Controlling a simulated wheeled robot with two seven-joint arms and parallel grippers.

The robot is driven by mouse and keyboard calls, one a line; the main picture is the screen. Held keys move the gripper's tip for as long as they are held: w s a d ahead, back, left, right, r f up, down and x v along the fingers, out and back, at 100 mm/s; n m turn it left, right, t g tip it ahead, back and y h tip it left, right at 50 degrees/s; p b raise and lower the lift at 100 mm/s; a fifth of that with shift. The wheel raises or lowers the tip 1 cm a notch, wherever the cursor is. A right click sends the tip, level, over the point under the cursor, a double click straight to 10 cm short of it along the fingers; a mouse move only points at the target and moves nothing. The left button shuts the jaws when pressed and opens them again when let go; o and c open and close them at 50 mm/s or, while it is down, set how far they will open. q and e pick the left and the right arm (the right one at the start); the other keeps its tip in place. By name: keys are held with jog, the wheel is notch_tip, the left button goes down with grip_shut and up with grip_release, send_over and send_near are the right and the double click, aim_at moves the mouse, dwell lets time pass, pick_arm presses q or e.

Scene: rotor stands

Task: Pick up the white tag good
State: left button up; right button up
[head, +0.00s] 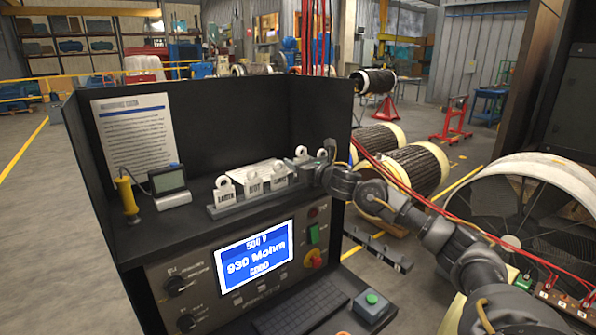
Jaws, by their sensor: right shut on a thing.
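A row of white tags with ring tops stands in a dark rack (262,205) on the tester's shelf. The left tag (226,190) seems to read "LATER" and the middle tag (254,186) "HOT". A third tag (279,176) has lettering too small to read surely. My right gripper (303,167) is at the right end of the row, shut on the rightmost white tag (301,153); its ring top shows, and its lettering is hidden. I cannot tell whether this tag is still seated in the rack. My left gripper is out of view.
The tester's screen (253,258) shows 930 Mohm. A yellow-handled tool (127,197) and a small meter (168,183) stand left of the rack. Dark panels enclose the shelf behind and left. Red cables (412,190) run past my right arm; rotors (416,165) lie behind it.

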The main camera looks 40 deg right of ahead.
jog(key=s+a+r+b, duration=0.2)
jog(key=s+a+r, duration=0.7)
jog(key=a+r, duration=0.1)
jog(key=shift+a+r, duration=0.25)
jog(key=shift+a, duration=0.2)
jog(key=shift+w, duration=0.1)
